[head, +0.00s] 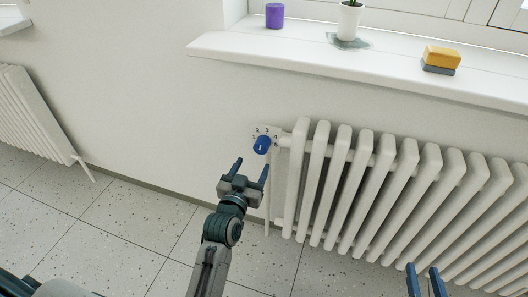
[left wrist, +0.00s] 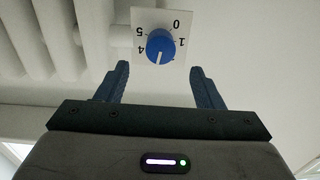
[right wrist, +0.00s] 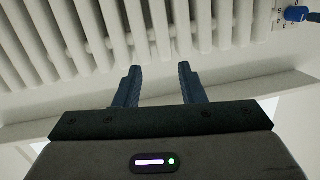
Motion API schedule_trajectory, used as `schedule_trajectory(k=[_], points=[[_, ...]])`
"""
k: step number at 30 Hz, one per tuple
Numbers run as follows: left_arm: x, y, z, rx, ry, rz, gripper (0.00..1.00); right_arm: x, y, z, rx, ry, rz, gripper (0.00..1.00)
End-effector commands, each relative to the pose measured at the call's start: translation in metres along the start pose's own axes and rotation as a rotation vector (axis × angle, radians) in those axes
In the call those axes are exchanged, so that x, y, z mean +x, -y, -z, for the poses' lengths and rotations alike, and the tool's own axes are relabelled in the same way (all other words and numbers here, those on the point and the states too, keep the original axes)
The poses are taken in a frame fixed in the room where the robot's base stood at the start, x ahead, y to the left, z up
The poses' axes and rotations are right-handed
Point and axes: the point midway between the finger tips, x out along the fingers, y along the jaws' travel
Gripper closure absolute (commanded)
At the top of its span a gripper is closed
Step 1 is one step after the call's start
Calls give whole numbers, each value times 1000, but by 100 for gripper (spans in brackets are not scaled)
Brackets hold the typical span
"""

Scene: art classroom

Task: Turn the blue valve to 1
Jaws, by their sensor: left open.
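The blue valve (head: 261,145) is a round knob on a white numbered plate (head: 277,131), on the wall at the radiator's left end. In the left wrist view the valve (left wrist: 160,42) shows a white mark pointing down in the picture, between the 4 and 1 sides; 0, 1, 4 and 5 are legible, upside down. My left gripper (head: 250,167) is open and empty, in front of and below the valve, with the knob lined up between its fingers but apart from them. My right gripper (head: 423,270) is open and empty in front of the radiator.
The white radiator (head: 345,185) runs right from the valve. A sill (head: 300,55) above holds a purple cup (head: 275,15), a potted plant (head: 349,20) and a yellow sponge-like block (head: 442,57). The wall left of the valve is bare.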

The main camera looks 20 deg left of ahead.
Motion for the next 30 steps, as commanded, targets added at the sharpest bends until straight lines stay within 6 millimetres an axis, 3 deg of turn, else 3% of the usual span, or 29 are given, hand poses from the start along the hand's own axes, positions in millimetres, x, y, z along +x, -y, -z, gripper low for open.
schedule_trajectory(k=[9,15,28,30], points=[[59,0,-1,0,0,-1,39,7,-1,31,-24,-165,0,64],[84,0,-1,0,2,0,39,8,-1,50,-37,-266,2,64],[94,0,-1,0,3,0,39,8,-1,58,-42,-307,2,64],[94,0,-1,0,3,0,52,8,-1,58,-42,-306,2,64]])
